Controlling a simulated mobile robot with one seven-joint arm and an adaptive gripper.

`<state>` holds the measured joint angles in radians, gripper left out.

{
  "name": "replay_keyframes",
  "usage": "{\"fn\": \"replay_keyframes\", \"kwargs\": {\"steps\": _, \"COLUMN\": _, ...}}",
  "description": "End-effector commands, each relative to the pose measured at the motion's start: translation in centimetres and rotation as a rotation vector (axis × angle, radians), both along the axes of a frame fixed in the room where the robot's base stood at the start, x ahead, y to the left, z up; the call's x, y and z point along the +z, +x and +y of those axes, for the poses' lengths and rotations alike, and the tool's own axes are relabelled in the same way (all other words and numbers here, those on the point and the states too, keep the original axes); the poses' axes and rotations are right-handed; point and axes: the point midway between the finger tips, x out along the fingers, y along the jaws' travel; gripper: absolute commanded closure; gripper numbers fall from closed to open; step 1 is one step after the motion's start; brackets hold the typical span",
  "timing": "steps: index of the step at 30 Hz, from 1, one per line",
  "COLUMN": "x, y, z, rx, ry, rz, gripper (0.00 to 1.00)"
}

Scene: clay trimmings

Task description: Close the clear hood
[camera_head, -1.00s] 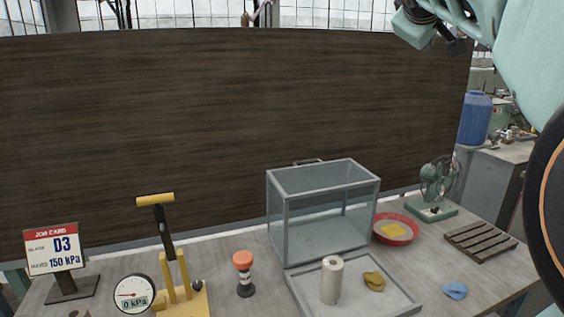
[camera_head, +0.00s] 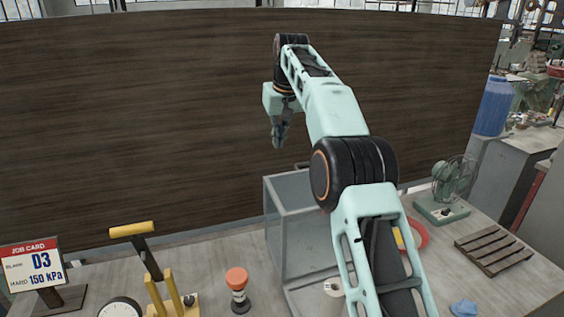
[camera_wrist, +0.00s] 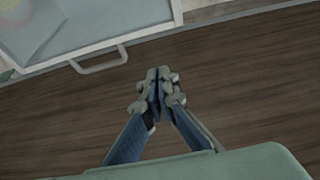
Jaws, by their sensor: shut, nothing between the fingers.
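The clear hood (camera_head: 300,238) is a glass box with a grey frame. It stands tipped up at the back of a shallow tray (camera_head: 298,290). Its U-shaped handle (camera_head: 301,165) is on the far top edge, and my arm covers the hood's right side. In the wrist view the hood (camera_wrist: 100,18) fills the upper left, with the handle (camera_wrist: 100,62) on its edge. My gripper (camera_head: 277,145) hangs above and behind the hood. In the wrist view my gripper (camera_wrist: 160,76) is shut and empty, to the right of the handle and apart from it.
A dark wooden panel (camera_head: 130,120) stands behind the bench. A white roll (camera_head: 333,286) in the tray is partly hidden. An orange-topped post (camera_head: 237,282) and a yellow press (camera_head: 165,290) are left; a red bowl (camera_head: 421,238), fan (camera_head: 447,185) and slatted rack (camera_head: 491,248) are right.

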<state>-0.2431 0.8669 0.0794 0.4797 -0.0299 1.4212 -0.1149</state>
Motion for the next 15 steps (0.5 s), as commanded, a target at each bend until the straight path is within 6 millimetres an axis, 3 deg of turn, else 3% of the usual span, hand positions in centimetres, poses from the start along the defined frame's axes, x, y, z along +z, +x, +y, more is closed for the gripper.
{"fn": "replay_keyframes", "kwargs": {"steps": 7, "x": -2.4, "y": 0.6, "z": 0.6, "rx": 0.001, "ry": 0.01, "rz": 0.013, "gripper": 1.0}}
{"fn": "replay_keyframes", "kwargs": {"steps": 15, "x": -7.7, "y": 2.5, "z": 1.3, "rx": 0.002, "ry": 0.008, "rz": 0.013, "gripper": 1.0}}
